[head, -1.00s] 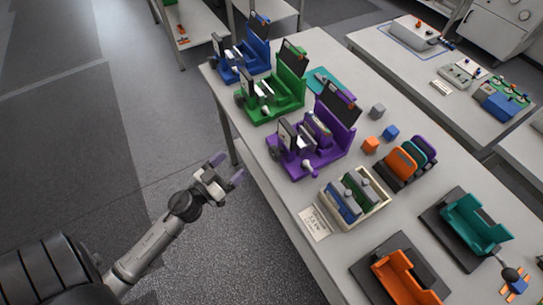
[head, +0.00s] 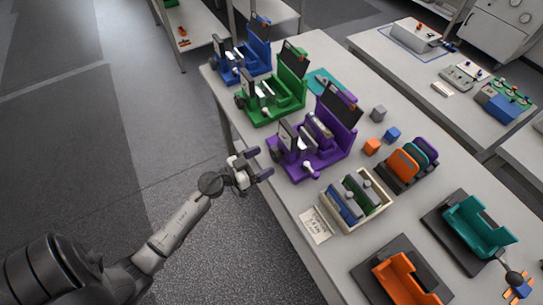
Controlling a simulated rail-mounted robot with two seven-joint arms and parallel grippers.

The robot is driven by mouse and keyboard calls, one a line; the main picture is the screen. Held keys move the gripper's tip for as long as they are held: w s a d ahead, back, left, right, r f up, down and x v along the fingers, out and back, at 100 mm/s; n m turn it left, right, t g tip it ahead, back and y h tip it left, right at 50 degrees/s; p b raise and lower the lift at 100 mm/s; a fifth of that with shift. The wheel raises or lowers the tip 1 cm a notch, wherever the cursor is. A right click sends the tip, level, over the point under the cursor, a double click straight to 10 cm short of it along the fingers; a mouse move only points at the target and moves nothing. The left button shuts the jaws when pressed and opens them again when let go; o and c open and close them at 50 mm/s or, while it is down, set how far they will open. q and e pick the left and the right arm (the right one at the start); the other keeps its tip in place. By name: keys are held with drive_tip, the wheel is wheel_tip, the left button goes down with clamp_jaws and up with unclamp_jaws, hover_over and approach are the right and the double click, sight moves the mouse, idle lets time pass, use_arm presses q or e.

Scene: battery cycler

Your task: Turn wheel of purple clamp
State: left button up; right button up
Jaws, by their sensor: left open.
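The purple clamp (head: 335,147) stands on the near bench, between the green clamp and a cream tray. Its wheel (head: 276,154) is a dark round part low on its left side, facing the bench's left edge. A light plate and a grey piece sit in the clamp. My left gripper (head: 262,163) is open and empty, just left of the purple clamp by the bench edge. Its fingers point right toward the wheel, and a small gap seems to separate them. My right gripper is not in view.
The green clamp (head: 283,92) and blue clamp (head: 250,57) stand behind. The cream tray (head: 357,224) with cells and a label card (head: 315,225) lie in front. Floor left of the bench is clear.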

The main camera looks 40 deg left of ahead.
sight(272, 156)
use_arm(q)
drive_tip(key=shift+x, duration=1.9)
drive_tip(key=c, duration=0.9)
